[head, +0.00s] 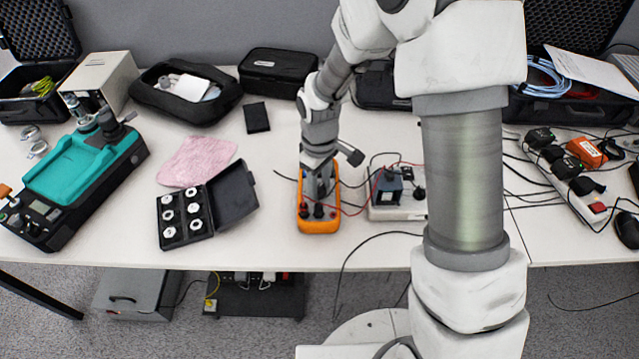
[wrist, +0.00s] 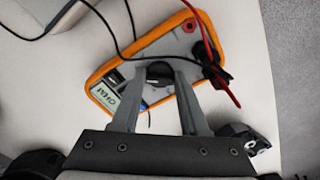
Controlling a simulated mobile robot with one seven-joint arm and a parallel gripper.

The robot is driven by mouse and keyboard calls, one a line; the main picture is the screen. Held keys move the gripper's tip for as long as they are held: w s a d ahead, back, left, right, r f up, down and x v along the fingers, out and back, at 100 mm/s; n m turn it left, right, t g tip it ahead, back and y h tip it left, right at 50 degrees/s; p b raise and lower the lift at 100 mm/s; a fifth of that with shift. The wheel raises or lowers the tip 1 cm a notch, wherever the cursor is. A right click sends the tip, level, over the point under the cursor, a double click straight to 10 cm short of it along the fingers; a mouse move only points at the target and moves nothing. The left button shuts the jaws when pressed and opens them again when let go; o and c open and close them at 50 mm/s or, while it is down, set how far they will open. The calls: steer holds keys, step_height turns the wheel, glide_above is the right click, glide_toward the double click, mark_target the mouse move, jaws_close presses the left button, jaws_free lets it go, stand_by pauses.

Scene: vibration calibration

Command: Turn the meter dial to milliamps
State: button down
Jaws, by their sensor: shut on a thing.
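The meter (head: 318,222) is orange-edged with a grey face and lies on the white table in the middle of the head view. It fills the centre of the wrist view (wrist: 226,98), with its small display (wrist: 122,99) at the left and plugged red and black leads at the right. The dark round dial (wrist: 159,71) sits between the fingertips. My gripper (wrist: 158,75) is shut on the dial from above. In the head view my gripper (head: 318,172) hides the dial and most of the meter face. The dial's markings and setting cannot be read.
A blue-black block on a white box (head: 395,205) stands just right of the meter, with leads running between. An open black case of round weights (head: 184,215) lies to the left. A pink cloth (head: 198,160) and a black wallet (head: 256,117) lie behind. Table front edge is close.

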mark_target(320, 188)
stand_by(0.3)
steer(key=shift+c, duration=2.1)
jaws_free()
step_height(320, 188, up, 18)
steer(key=p, duration=0.3)
steer(key=shift+f, duration=0.25)
